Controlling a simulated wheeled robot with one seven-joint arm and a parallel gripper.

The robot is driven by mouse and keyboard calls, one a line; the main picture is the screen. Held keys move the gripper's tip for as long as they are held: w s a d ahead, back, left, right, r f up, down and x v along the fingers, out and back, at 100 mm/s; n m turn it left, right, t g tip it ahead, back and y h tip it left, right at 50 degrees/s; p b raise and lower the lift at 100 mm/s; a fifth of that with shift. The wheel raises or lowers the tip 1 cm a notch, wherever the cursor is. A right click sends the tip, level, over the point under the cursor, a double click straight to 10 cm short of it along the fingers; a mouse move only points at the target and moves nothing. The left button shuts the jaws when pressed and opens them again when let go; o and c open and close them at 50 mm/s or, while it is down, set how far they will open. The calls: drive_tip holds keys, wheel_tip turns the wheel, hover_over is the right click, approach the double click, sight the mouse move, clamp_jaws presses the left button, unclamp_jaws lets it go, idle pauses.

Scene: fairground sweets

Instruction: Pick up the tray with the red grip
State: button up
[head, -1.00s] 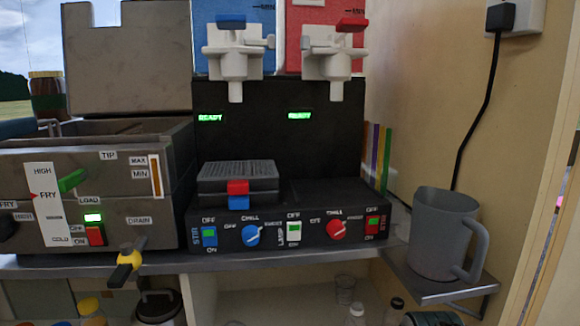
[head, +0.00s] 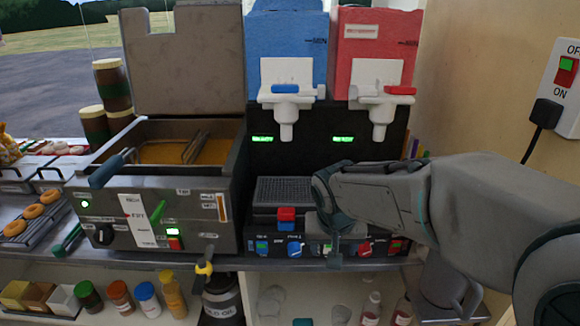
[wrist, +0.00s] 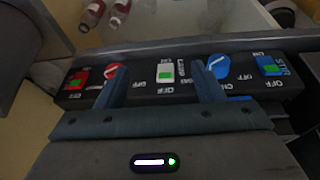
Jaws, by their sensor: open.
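Two dark drip trays are stacked on the left of the black dispenser base. The upper tray (head: 283,189) has a slatted top and a red grip (head: 287,214) at its front. The lower tray's blue grip (head: 287,226) is directly below the red one. My gripper (head: 335,230) is in front of the control panel, to the right of the grips and apart from them. In the wrist view my gripper (wrist: 161,84) has its two fingers spread over the panel with nothing between them.
Blue (head: 286,48) and red (head: 377,46) drink tanks with white taps hang above. The control panel (wrist: 185,72) has switches and knobs close to my fingers. A fryer (head: 150,215) stands left. A grey jug (head: 442,285) is partly hidden behind my arm.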

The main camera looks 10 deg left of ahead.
drive_tip(key=y+p, duration=0.1)
drive_tip(key=p, duration=0.7)
approach(286, 214)
wheel_tip(286, 214, down, 2)
drive_tip(key=shift+n+t, duration=0.3)
drive_tip(key=shift+p+x, duration=0.7)
drive_tip(key=shift+x, duration=3)
drive_tip(key=c, duration=1.2)
